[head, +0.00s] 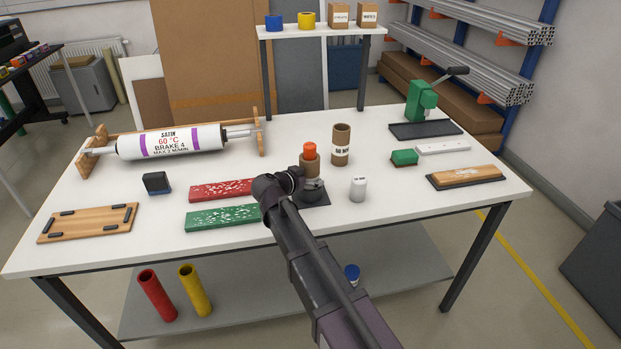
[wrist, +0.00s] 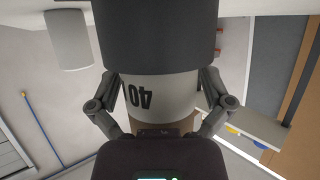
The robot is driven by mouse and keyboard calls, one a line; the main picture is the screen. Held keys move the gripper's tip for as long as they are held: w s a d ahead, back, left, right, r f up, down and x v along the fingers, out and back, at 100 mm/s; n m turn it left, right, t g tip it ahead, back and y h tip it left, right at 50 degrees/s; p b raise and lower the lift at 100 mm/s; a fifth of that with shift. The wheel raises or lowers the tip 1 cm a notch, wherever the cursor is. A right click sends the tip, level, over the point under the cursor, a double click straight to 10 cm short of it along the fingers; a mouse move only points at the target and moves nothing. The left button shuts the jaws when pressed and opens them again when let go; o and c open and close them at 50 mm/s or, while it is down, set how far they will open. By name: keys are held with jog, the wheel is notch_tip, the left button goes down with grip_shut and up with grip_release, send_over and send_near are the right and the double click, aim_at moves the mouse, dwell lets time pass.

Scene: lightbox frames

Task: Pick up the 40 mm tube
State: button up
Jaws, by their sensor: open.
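The 40 mm tube (wrist: 172,96) is in the middle of the wrist view, brown with a white label that reads 40 upside down. It stands in a dark cylindrical holder (wrist: 160,40). My gripper (wrist: 158,88) is open, with one finger on each side of the tube at the label. Contact with the tube cannot be told. In the head view, a brown tube (head: 309,169) with an orange top (head: 309,151) shows just behind my gripper (head: 302,186). My arm hides the front of the holder.
A taller brown tube (head: 341,147) stands behind, and a small white cylinder (head: 358,190) to the right. Red (head: 222,189) and green (head: 222,217) speckled strips lie to the left. A roller (head: 170,143) lies at the back left. The front right tabletop is clear.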

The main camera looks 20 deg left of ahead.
aim_at(305, 149)
jog(key=shift+c, duration=0.2)
jog(key=c, duration=0.9)
jog(key=shift+r, duration=0.15)
notch_tip(305, 149, up, 10)
jog(key=p, duration=1)
